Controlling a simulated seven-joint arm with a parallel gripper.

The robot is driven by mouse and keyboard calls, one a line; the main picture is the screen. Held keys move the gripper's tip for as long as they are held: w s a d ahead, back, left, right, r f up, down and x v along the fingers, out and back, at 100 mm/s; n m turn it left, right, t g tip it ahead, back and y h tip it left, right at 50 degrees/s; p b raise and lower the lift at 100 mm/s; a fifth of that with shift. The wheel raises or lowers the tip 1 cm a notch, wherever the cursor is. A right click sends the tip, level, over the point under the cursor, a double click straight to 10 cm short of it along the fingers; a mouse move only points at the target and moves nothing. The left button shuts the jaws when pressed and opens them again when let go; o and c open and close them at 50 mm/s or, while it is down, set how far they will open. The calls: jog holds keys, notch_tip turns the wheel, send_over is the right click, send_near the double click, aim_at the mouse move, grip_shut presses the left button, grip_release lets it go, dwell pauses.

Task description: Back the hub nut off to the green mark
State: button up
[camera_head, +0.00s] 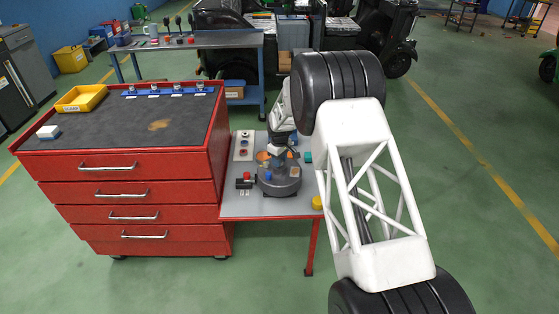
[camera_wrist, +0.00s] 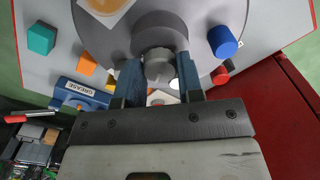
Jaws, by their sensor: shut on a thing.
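My gripper (camera_wrist: 160,78) has its two blue-grey fingers closed around the grey hub nut (camera_wrist: 158,62) in the wrist view. The nut sits at the middle of the dark grey round hub (camera_wrist: 202,20), partly hidden by the fingers. In the head view the hub (camera_head: 279,183) stands on a grey side table (camera_head: 262,208), and my gripper (camera_head: 275,149) reaches down to its top. The nut itself is too small to make out there. I cannot make out a green mark in either view.
Around the hub are a teal block (camera_wrist: 41,38), an orange block (camera_wrist: 87,63), a blue cylinder (camera_wrist: 222,41) and a blue GREASE container (camera_wrist: 80,95). A red drawer cabinet (camera_head: 125,165) stands left of the table, with a yellow bin (camera_head: 82,99) on top.

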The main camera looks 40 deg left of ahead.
jog(key=m, duration=0.5)
jog(key=shift+m, duration=0.3)
dwell(0.4)
jog(key=o, duration=0.9)
jog(key=shift+r, duration=3.9)
